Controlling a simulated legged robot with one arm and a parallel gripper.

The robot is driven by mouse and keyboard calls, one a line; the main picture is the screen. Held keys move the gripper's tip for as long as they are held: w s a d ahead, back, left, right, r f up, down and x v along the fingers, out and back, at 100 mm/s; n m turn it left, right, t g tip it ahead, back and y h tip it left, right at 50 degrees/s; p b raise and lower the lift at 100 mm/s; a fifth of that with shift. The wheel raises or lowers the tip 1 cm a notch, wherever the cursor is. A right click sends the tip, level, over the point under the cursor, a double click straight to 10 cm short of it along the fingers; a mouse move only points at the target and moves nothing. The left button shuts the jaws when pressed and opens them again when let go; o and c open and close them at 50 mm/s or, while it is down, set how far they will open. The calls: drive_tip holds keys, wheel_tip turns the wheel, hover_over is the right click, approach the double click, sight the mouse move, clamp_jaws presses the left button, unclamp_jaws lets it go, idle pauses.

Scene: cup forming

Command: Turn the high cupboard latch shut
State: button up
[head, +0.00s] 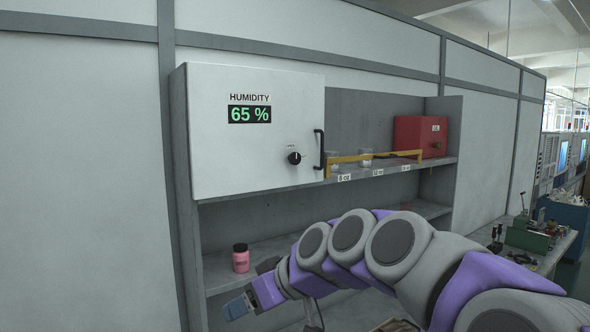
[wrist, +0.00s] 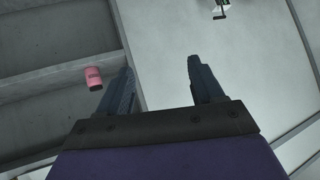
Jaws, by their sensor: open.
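The cupboard (head: 255,75) is a white box high on the shelf unit, and its door is closed or nearly so; I cannot tell which. A round black latch knob (head: 294,158) with a pale pointer mark sits low on the right of the door, left of a black upright handle (head: 319,150). My gripper (head: 238,306) is well below and left of the knob, touching neither. In the wrist view my gripper (wrist: 161,66) has its two dark fingers spread, with nothing between them. A pale panel fills the view beyond; small dark details at its top edge are too small to identify.
A pink jar (head: 240,258) with a dark lid stands on the lower shelf near my gripper; it also shows in the wrist view (wrist: 94,77). A yellow rail (head: 375,156) and a red box (head: 420,137) are on the upper shelf. Space before the cupboard door is clear.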

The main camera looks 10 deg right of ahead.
drive_tip(key=w+d+r+t+y, duration=0.1)
drive_tip(key=w+d+r+t, duration=0.3)
drive_tip(key=w+r, duration=0.5)
drive_tip(key=w+d+r+t+p, duration=0.1)
drive_tip(key=w+d+r+t, duration=0.1)
drive_tip(key=w+d+r, duration=0.3)
drive_tip(key=w+d+r+t+p, duration=0.1)
drive_tip(key=w+d+r+t, duration=0.15)
drive_tip(key=d, duration=0.45)
drive_tip(key=t+h+p, duration=0.1)
drive_tip(key=t+h, duration=0.1)
approach(297, 158)
drive_tip(key=shift+p+x, duration=2)
drive_tip(key=shift+x, duration=1.05)
drive_tip(key=shift+w+a, duration=0.2)
drive_tip(key=shift+w, duration=0.2)
drive_tip(key=shift+w+a+r+p, duration=0.2)
drive_tip(key=shift+w+p, duration=0.45)
drive_tip(key=shift+p, duration=0.25)
drive_tip(key=shift+w+a+f+p, duration=0.25)
drive_tip(key=shift+w+p, duration=0.2)
drive_tip(key=shift+w, duration=0.2)
